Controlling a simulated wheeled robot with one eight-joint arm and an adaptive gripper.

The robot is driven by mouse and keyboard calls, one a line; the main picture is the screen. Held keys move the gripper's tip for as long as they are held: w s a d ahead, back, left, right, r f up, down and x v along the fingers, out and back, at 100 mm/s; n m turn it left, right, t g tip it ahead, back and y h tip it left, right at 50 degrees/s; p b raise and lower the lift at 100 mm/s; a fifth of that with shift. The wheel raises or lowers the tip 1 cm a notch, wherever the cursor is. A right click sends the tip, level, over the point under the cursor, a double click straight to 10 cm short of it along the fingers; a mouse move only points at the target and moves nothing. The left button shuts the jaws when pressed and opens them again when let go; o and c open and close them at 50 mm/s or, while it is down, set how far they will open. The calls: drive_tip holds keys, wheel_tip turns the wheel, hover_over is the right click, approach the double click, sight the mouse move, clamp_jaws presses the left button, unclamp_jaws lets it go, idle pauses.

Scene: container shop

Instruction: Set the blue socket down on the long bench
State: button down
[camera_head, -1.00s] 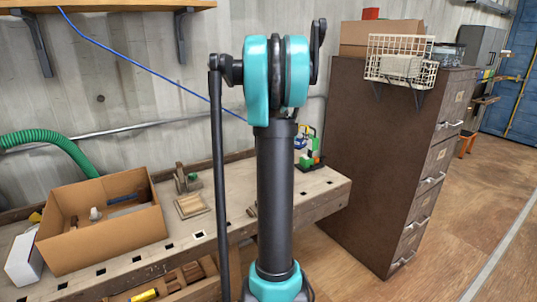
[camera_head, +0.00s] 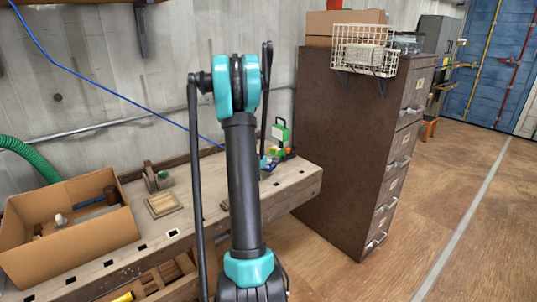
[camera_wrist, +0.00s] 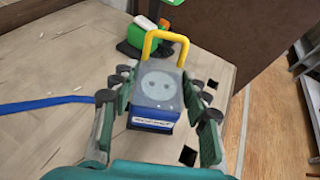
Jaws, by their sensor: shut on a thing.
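In the head view the bench (camera_head: 205,212) runs along the wall, and my gripper and the socket are mostly hidden behind my arm near the bench's far right end.
A green and black object (camera_wrist: 150,36) stands just beyond the socket. A blue cable (camera_wrist: 45,104) reaches the left finger. A brown cabinet (camera_head: 340,150) stands beyond the bench's right end. A cardboard box (camera_head: 75,250) and a small wooden tray (camera_head: 163,204) are farther left.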

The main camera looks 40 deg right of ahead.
sight(269, 166)
drive_tip(key=shift+f, duration=1.9)
drive_tip(key=c, duration=0.8)
unclamp_jaws()
drive_tip(key=shift+f, duration=0.1)
